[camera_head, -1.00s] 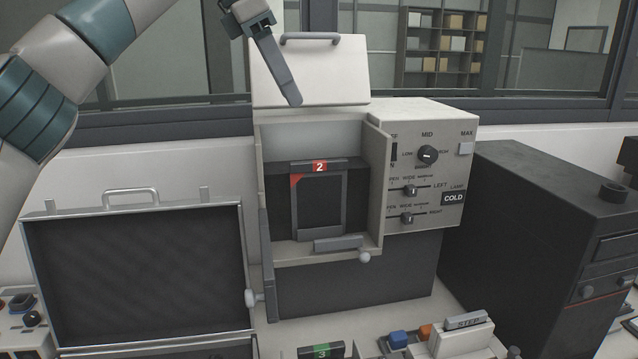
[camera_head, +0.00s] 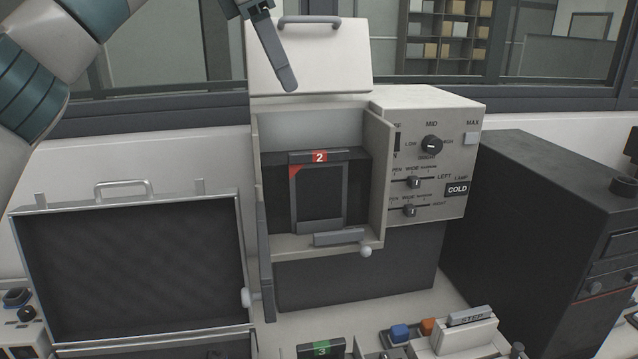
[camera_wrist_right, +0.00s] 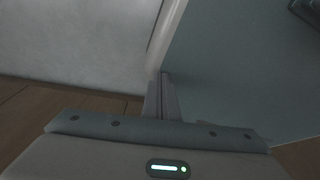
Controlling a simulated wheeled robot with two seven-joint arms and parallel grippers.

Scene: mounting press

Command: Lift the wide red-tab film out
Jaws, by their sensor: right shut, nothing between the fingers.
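A dark film frame with a red tab marked 2 (camera_head: 319,157) and a red corner stands upright in the open bay of the mounting press (camera_head: 378,185). A grey bar (camera_head: 338,238) lies at its lower edge. My left gripper (camera_head: 288,84) hangs above the bay, in front of the raised white lid, apart from the film. Its finger spacing cannot be made out. My right gripper (camera_wrist_right: 163,92) shows only in the right wrist view, shut and empty, near a pale panel. The film does not show there.
An open case (camera_head: 130,275) stands left of the press. A black box unit (camera_head: 545,215) stands on the right. At the front are a green tab marked 3 (camera_head: 321,349), blue (camera_head: 400,333) and orange (camera_head: 428,326) pieces, and a white block (camera_head: 465,336).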

